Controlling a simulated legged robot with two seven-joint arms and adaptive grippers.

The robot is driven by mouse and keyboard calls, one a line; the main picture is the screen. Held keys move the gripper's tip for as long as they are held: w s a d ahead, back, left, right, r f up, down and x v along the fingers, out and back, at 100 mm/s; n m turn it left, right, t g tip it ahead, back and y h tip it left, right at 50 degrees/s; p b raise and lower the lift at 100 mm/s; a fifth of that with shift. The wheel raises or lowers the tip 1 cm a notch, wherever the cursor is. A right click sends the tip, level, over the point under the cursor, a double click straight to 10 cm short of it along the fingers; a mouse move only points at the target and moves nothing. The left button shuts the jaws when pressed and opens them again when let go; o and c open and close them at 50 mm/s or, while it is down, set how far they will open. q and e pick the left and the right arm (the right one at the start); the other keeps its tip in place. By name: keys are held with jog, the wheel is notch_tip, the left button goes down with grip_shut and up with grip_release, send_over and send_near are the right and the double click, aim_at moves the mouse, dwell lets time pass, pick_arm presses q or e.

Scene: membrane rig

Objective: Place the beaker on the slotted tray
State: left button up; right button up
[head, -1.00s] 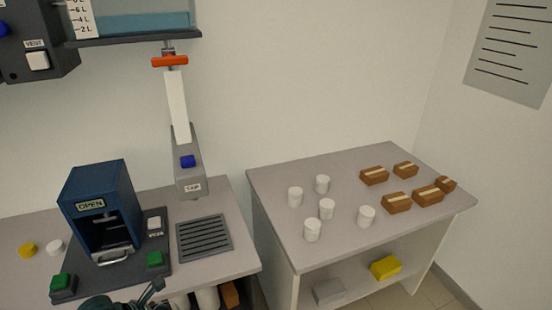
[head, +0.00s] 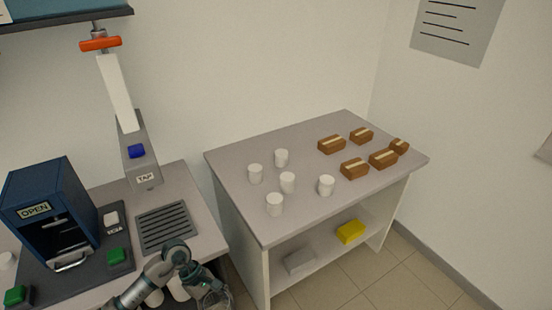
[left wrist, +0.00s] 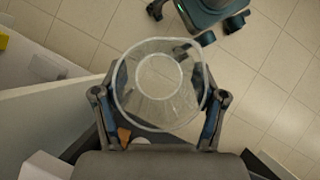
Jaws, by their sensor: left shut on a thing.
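The clear beaker (left wrist: 160,78) is held between the two fingers of my left gripper (left wrist: 162,98) in the left wrist view, with tiled floor showing behind it. In the head view, my left gripper (head: 207,288) is at the bottom, in front of the bench edge, and the beaker (head: 215,299) shows faintly there, partly hidden. The dark slotted tray (head: 166,228) lies on the left bench under the grey tap (head: 142,165). It is empty and just beyond my left arm. My right gripper is not in view.
A blue box marked OPEN (head: 50,212) stands left of the tray on a dark base with green buttons (head: 117,256). To the right, across a gap, a side table (head: 235,165) holds several white cups and brown blocks. Its lower shelf holds a yellow block (head: 350,232).

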aim_at(226, 298)
pick_arm(q)
jog(key=m+y, duration=0.1)
jog(key=m, duration=0.1)
jog(key=w+d+m+g+y, duration=0.1)
jog(key=m, duration=0.1)
jog(key=w+d+m+g+y, duration=0.1)
jog(key=m, duration=0.1)
jog(key=shift+w+m, duration=0.25)
jog(key=shift+m, duration=0.15)
jog(key=w+a+r+m+g+y, duration=0.1)
jog(key=w+a+r+m+y, duration=0.1)
jog(key=w+a+m, duration=0.1)
jog(key=shift+w+a+r+m+y, duration=0.3)
jog(key=shift+w+a+m, duration=0.1)
jog(key=shift+a+m, duration=0.55)
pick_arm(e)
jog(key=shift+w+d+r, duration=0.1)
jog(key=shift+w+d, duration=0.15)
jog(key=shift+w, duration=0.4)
pick_arm(q)
jog(key=shift+d, duration=0.1)
jog(key=shift+d, duration=0.1)
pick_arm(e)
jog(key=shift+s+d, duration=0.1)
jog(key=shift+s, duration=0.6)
